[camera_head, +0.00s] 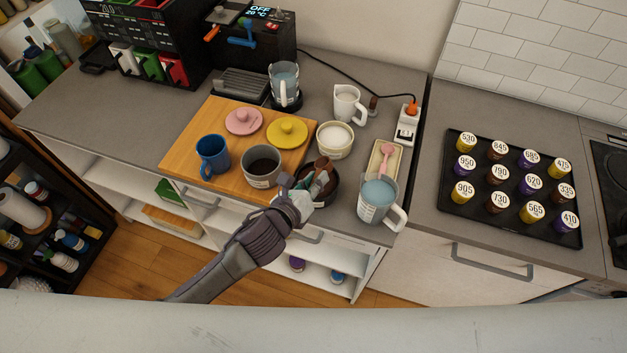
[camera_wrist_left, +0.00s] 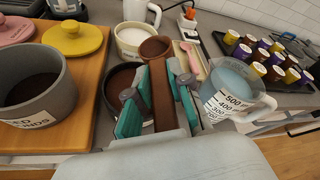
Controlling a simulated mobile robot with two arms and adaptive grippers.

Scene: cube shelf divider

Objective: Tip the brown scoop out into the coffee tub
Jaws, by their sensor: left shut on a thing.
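My left gripper (camera_head: 315,184) is shut on the handle of the brown scoop (camera_head: 322,163). In the left wrist view the handle runs between the teal finger pads, and the scoop's round cup (camera_wrist_left: 155,48) is at its far end. What is in the cup is hard to tell. The gripper is over a dark round tub (camera_head: 333,196), which also shows in the left wrist view (camera_wrist_left: 110,82) with brown inside; the gripper partly hides it. A grey tub (camera_head: 249,180) with dark contents and a label ending "ED", "UNDS" (camera_wrist_left: 30,120) stands to its left. My right gripper is not in view.
A blue mug (camera_head: 213,155) and pink and yellow lids (camera_head: 287,132) are on the wooden board (camera_head: 190,140). A white tub (camera_head: 335,142) stands behind the scoop. A measuring jug (camera_head: 375,203) with bluish liquid stands close to the right, near the counter's front edge.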

